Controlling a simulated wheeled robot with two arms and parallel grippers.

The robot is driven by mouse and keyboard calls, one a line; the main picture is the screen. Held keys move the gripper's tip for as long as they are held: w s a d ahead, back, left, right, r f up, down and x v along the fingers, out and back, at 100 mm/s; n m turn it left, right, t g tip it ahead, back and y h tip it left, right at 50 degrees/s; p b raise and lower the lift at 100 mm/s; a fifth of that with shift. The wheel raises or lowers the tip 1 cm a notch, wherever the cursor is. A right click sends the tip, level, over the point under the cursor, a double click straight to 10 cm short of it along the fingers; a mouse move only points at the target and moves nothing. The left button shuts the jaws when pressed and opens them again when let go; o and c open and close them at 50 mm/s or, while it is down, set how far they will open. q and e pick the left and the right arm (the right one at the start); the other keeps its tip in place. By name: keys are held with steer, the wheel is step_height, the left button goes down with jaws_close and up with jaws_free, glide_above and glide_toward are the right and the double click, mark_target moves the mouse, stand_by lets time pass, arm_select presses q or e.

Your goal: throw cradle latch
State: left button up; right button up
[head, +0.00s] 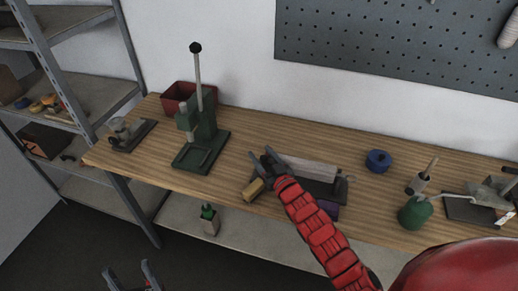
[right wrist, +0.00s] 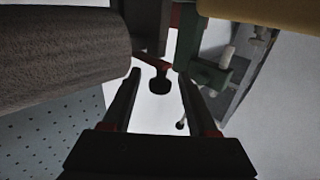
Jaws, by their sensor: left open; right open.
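The cradle (head: 322,186) is a dark grey base on the workbench, with a long pale roller (head: 308,167) lying along it. The roller is the large grey-brown cylinder (right wrist: 60,60) in the right wrist view. My right gripper (head: 264,164) is at the cradle's left end, fingers open. My left gripper (head: 132,278) is open and empty, low at the left.
A green lever press (head: 200,145) and a red bin (head: 183,96) stand left of the cradle. A yellow block (head: 253,189) lies just below my right gripper, and a purple block (head: 328,208) is at the front edge. A blue ring (head: 378,160) and green oilcan (head: 415,213) are to the right.

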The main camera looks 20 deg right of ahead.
steer(key=shift+w+a, duration=0.25)
steer(key=shift+w, duration=0.85)
jaws_close()
stand_by(0.7)
